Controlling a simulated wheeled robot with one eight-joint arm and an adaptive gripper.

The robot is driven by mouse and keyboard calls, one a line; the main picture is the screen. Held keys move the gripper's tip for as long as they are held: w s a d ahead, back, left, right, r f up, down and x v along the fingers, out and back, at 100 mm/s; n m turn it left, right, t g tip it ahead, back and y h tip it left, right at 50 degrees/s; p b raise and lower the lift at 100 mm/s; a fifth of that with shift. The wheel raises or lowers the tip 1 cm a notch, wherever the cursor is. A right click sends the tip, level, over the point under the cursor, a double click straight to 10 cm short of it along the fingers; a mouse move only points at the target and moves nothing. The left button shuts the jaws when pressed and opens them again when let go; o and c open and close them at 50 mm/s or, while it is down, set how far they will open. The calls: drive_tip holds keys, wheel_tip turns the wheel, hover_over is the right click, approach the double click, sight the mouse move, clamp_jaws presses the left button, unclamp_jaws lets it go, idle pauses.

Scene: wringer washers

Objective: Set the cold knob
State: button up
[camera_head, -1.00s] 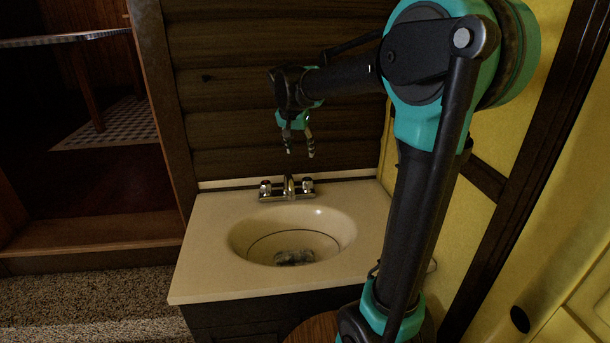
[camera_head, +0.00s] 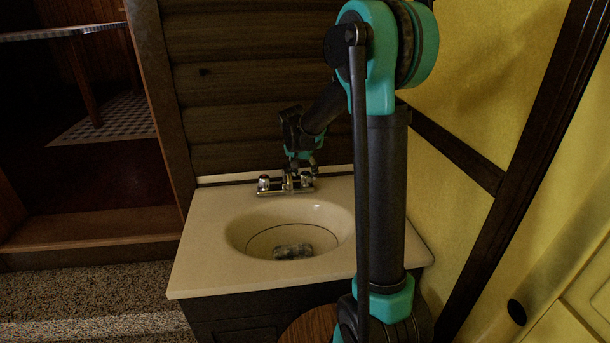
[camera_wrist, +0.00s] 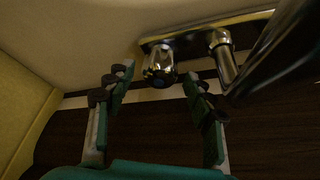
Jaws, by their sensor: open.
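A chrome faucet with a knob on each side of its spout stands at the back of the sink. The right-hand knob (camera_head: 307,181), on the yellow wall's side, appears to be the cold knob; no marking is readable. My gripper (camera_head: 303,169) points down just above it, partly hiding the spout and that knob. In the wrist view my gripper (camera_wrist: 158,80) is open, and the shiny knob (camera_wrist: 160,70) shows in the gap between its fingertips. I cannot tell whether the fingers touch it. The left-hand knob (camera_head: 264,184) stands clear of my gripper.
The spout (camera_wrist: 226,58) is close beside the right finger in the wrist view. The cream countertop (camera_head: 205,255) holds an oval basin (camera_head: 250,228) with a greyish object (camera_head: 293,251) in it. A dark log wall (camera_head: 240,100) is behind; a yellow wall (camera_head: 470,90) is to the right.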

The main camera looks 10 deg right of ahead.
drive_tip(key=shift+x, duration=0.75)
drive_tip(key=shift+c, duration=0.4)
drive_tip(key=c, duration=1.1)
drive_tip(key=n+y, duration=0.1)
drive_tip(key=n, duration=0.2)
drive_tip(key=shift+d+n+t, duration=0.15)
drive_tip(key=shift+n+t, duration=0.15)
drive_tip(key=shift+n+y, duration=0.9)
drive_tip(key=shift+n, duration=1.3)
